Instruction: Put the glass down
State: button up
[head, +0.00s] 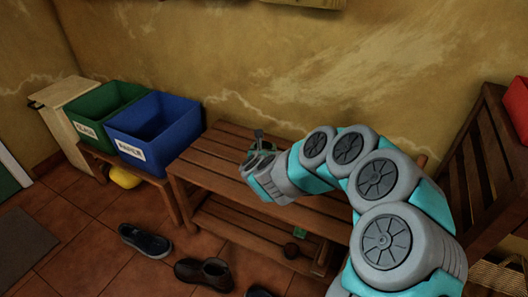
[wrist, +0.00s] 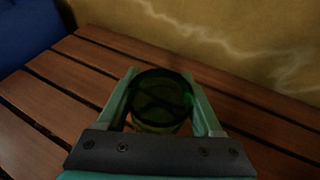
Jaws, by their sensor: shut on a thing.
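A dark green glass (wrist: 160,92) shows in the wrist view between the two teal fingers of my gripper (wrist: 163,90). My gripper is shut on the glass, with a finger along each side of it. I look down onto its round rim; its base is hidden. In the head view my gripper (head: 260,150) is over the wooden slatted bench (head: 205,158), and the glass is mostly hidden there. I cannot tell whether the glass touches the slats.
A green bin (head: 92,120) and a blue bin (head: 165,135) stand on a low stand left of the bench. Shoes (head: 145,242) lie on the tiled floor in front. A red item (head: 517,105) is at the far right. Bare slats lie left of my gripper.

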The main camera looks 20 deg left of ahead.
jog(key=shift+f, duration=1.2)
jog(key=shift+f, duration=0.15)
jog(key=o, duration=1.5)
jog(key=shift+s+r, duration=0.1)
jog(key=shift+r, duration=0.15)
jog(key=shift+s+d, duration=0.15)
jog(key=shift+s, duration=0.2)
jog(key=b+v, duration=0.1)
jog(key=v, duration=1)
jog(key=shift+s+r, duration=0.1)
